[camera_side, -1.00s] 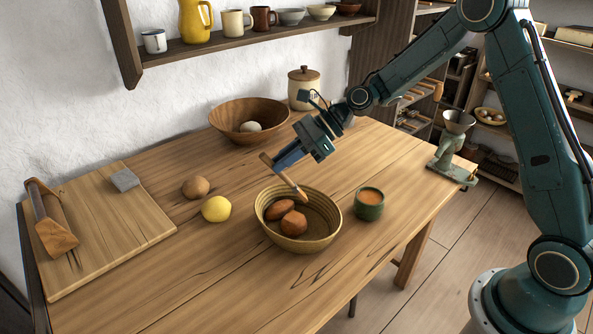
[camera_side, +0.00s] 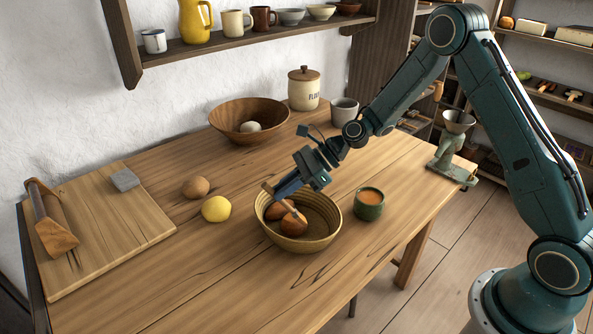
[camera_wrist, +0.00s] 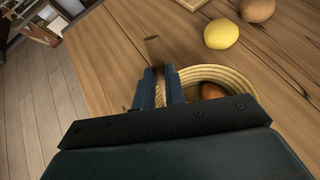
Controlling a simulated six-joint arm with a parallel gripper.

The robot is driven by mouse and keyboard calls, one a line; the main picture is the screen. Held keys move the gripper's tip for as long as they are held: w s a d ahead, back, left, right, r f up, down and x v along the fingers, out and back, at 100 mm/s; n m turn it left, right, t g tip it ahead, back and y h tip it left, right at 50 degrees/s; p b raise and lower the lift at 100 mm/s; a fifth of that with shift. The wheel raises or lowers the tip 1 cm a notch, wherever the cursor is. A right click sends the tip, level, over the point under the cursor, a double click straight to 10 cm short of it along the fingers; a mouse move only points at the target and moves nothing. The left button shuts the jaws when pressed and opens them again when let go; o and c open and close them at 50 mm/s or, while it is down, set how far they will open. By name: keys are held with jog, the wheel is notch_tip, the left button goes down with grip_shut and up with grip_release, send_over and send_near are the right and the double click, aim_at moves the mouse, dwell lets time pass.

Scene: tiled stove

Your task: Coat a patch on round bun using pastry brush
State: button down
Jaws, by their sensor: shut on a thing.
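My gripper (camera_side: 284,190) is shut on the wooden handle of the pastry brush (camera_side: 291,208), low over the woven basket (camera_side: 330,231). The brush slants down to the right, and its tip is at the round bun (camera_side: 293,225) in the basket. I cannot tell whether the tip touches the bun. A second, longer bun (camera_side: 272,211) lies beside it, partly hidden by the brush. A green cup (camera_side: 369,210) with orange-brown liquid stands right of the basket. In the wrist view, the brush handle's end (camera_wrist: 152,48) sticks out past the fingers, and one bun (camera_wrist: 213,91) shows in the basket.
A lemon (camera_side: 216,209) and a brown round item (camera_side: 195,187) lie left of the basket. A wooden bowl (camera_side: 225,121), a flour jar (camera_side: 304,92) and a grey cup (camera_side: 344,111) stand behind. A cutting board (camera_side: 110,219) is at left. The front table is clear.

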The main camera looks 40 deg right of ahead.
jog(key=shift+w+a, duration=0.55)
jog(key=shift+w, duration=1.4)
jog(key=shift+s+d+f, duration=0.1)
jog(key=shift+s+d, duration=0.2)
jog(key=shift+s, duration=0.7)
jog(key=shift+s+d+f, duration=0.1)
jog(key=shift+s+d, duration=0.15)
jog(key=shift+s, duration=0.75)
notch_tip(320, 180, up, 8)
jog(key=shift+r, duration=0.2)
